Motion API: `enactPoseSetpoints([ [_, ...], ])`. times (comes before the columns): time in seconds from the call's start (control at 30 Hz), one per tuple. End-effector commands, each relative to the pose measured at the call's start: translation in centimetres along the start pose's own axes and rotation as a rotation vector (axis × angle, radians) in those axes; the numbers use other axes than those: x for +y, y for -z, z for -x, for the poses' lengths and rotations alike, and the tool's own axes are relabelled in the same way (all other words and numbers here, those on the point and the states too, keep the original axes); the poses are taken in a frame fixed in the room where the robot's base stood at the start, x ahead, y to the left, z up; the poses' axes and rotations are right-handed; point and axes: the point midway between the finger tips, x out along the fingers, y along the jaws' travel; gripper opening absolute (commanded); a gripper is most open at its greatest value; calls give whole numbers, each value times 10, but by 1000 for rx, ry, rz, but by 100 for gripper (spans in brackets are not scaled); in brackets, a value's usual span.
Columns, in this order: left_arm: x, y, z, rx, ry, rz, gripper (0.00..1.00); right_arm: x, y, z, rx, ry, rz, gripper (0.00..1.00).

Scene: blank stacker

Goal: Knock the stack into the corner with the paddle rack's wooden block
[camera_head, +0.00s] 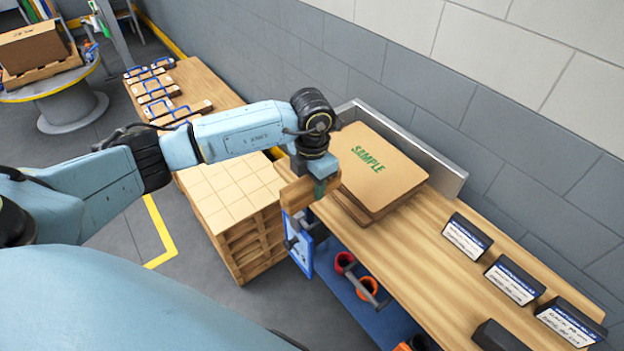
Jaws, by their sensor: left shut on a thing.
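The stack (385,180) of flat tan blanks, with green "SAMPLE" print on its top sheet, lies on the wooden bench. A grey metal corner fence (448,172) stands along its wall side and around its far end; the exact gap between them is hard to tell. My left gripper (320,184) is shut on a wooden block (296,196), held beside the stack's near left edge. I cannot tell whether the block touches the stack. The gripper's fingers are partly hidden by the block. My right gripper is not in view.
Dark label holders (512,281) stand on the bench (430,240) at right. A blue-edged panel (299,246) and red and orange rings (367,288) are below its front edge. A tiled pallet stack (245,225) stands left. Blue-handled blocks (158,92) lie farther back.

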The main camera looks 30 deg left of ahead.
Motion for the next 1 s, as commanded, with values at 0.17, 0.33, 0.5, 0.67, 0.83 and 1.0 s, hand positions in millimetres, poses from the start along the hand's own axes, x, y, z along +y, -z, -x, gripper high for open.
enactPoseSetpoints([
  [0.17,0,0,-20,-1,1,-1,7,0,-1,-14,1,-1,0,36],
  [0.33,-1,0,-40,0,2,-3,7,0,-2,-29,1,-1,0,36],
  [0.5,0,0,-61,0,1,-3,7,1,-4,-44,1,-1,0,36],
  [0.67,0,0,-80,0,1,-2,7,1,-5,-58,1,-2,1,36],
  [0.83,-1,0,-96,0,2,-3,7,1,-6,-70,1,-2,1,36],
  [1.0,0,0,-102,-2,1,-3,7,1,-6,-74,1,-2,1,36],
])
